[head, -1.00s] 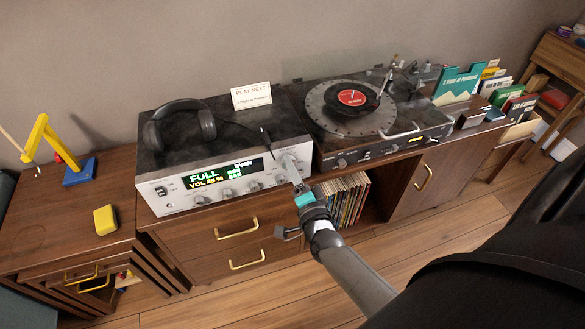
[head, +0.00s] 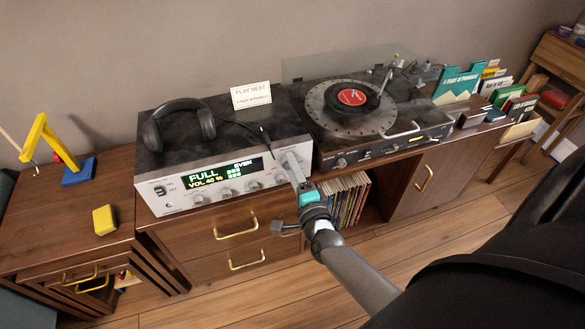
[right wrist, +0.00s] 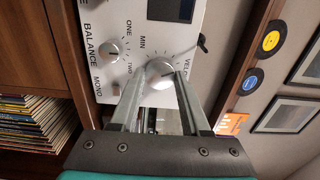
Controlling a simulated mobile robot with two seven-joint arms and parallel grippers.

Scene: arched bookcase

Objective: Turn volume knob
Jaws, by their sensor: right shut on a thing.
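The silver amplifier (head: 178,207) stands on the wooden cabinet. Its lit display (head: 222,173) reads "FULL" and "VOL 40 %". The large volume knob (right wrist: 159,72) is at the right end of its front panel, with "MIN" and "VOL" lettering beside it in the right wrist view. My right gripper (head: 291,165) reaches up to the panel from the front. In the right wrist view its two fingers (right wrist: 156,80) are shut on the knob, one on each side. In the head view the fingers largely hide the knob. My left gripper is out of view.
A smaller balance knob (right wrist: 112,50) sits beside the volume knob. Headphones (head: 180,125) and a "PLAY NEXT" card (head: 251,95) rest on the amplifier. A turntable (head: 335,115) with a record stands close on the right. Records (head: 343,200) fill the shelf below.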

